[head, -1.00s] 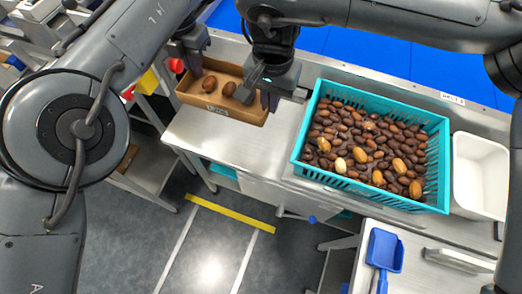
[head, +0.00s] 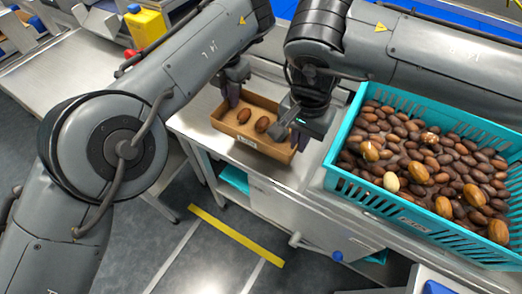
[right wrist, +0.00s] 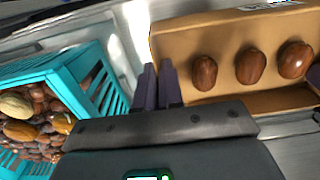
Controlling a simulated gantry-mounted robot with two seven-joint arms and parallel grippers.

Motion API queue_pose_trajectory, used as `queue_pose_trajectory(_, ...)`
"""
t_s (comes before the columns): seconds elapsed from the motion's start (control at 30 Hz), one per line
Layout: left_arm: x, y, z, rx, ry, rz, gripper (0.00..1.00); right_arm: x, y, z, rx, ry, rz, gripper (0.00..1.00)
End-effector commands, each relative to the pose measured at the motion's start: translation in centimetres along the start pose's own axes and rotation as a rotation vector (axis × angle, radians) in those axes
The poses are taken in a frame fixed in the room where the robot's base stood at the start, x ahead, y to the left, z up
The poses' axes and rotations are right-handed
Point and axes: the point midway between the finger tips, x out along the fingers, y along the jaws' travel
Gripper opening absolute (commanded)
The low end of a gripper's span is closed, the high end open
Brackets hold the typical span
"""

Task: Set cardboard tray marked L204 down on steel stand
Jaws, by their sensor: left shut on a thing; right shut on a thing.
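The cardboard tray (head: 279,151) is a shallow brown box with a pale label on its near side, too small to read. The head view shows two brown dates (head: 253,120) in it; the right wrist view shows three (right wrist: 250,66). My left gripper (head: 232,97) is shut on the tray's left end. My right gripper (head: 296,138) is shut on its right end, and its fingers (right wrist: 158,88) pinch the wall in the wrist view. The tray looks level, over a steel top (head: 196,120) with legs, apparently the stand. I cannot tell whether they touch.
A turquoise basket (head: 350,189) full of dates stands close to the right of the tray. A yellow container (head: 146,27) is at the upper left beside another steel table (head: 70,85). Bare steel shows left of and in front of the tray.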

Motion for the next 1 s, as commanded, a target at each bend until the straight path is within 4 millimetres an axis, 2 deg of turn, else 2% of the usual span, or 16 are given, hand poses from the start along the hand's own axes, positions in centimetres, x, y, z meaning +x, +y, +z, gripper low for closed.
queue_pose_trajectory(0.07, 0.6, 0.1, 0.0, -0.001, -0.001, 0.002, 0.0, 0.6, 0.0, 0.0, 0.001, 0.0, 0.001, 0.0)
queue_pose_trajectory(0.67, 0.8, 0.1, 0.0, -0.001, -0.001, 0.001, 0.0, 0.8, 0.0, 0.0, 0.001, 0.0, 0.001, 0.0)
queue_pose_trajectory(1.0, 2.3, 0.1, 0.0, -0.001, 0.0, 0.001, 0.0, 2.3, 0.0, 0.0, 0.001, 0.0, 0.001, 0.0)
